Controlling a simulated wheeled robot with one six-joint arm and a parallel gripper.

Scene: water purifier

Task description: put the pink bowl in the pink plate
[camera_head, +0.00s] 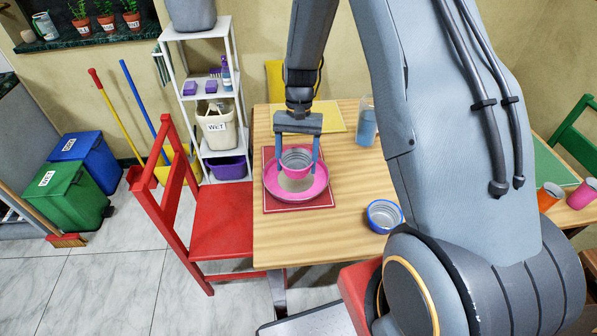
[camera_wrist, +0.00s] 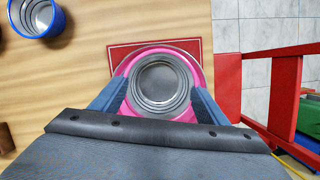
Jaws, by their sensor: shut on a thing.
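The pink bowl (camera_head: 297,158) has a grey ringed inside and is upright between the fingers of my gripper (camera_head: 296,160). My gripper is shut on it, with one finger at each side. The pink plate (camera_head: 290,193) lies under the bowl on a red placemat on the wooden table. In the head view the bowl is over the back part of the plate; I cannot tell whether it touches. In the wrist view the bowl (camera_wrist: 160,84) covers most of the plate (camera_wrist: 190,59), leaving a pink rim showing around it.
The red placemat (camera_head: 318,209) lies on the wooden table (camera_head: 330,248). A blue bowl (camera_head: 384,215) stands to the right, near my arm. A blue cup (camera_head: 366,128) stands behind. A red chair (camera_head: 215,215) is at the table's left. The table's front left is clear.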

